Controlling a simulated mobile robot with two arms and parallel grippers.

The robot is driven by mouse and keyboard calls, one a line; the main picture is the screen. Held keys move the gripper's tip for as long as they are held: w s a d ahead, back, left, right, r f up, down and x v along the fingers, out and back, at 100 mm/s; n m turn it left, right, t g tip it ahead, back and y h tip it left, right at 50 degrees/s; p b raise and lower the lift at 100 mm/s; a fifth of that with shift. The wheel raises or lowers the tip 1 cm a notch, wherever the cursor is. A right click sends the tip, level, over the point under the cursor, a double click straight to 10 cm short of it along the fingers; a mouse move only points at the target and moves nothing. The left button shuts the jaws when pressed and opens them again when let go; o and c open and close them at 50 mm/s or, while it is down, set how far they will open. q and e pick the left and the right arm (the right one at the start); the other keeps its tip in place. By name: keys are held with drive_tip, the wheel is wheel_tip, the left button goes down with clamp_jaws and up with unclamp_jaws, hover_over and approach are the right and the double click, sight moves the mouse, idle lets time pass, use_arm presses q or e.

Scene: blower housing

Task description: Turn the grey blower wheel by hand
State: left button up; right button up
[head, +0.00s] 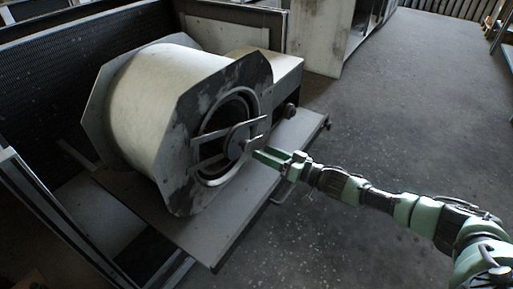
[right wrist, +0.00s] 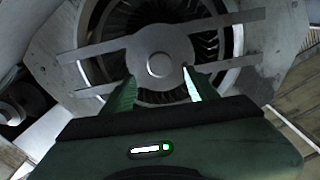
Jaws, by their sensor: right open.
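The grey blower wheel (right wrist: 125,20) shows in the right wrist view as a ring of dark fins inside the round opening of the housing. It is partly hidden behind two flat bars and a round grey centre disc (right wrist: 160,62). In the head view the blower housing (head: 165,90) is a pale drum with dirty end plates, and the wheel (head: 238,108) shows dimly in its opening. My right gripper (head: 262,156) is in front of the opening, close to the centre disc. Its two fingers (right wrist: 158,80) are apart with nothing seen between them; contact cannot be told. My left gripper is not in view.
The housing rests on a flat grey platform (head: 235,225). A dark mesh panel (head: 40,70) stands behind at left. The concrete floor (head: 400,110) at right is open.

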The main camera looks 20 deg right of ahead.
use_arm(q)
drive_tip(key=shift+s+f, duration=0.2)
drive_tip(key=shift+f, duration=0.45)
use_arm(e)
drive_tip(key=v, duration=0.2)
drive_tip(key=shift+s+d, duration=0.3)
drive_tip(key=shift+a, duration=0.1)
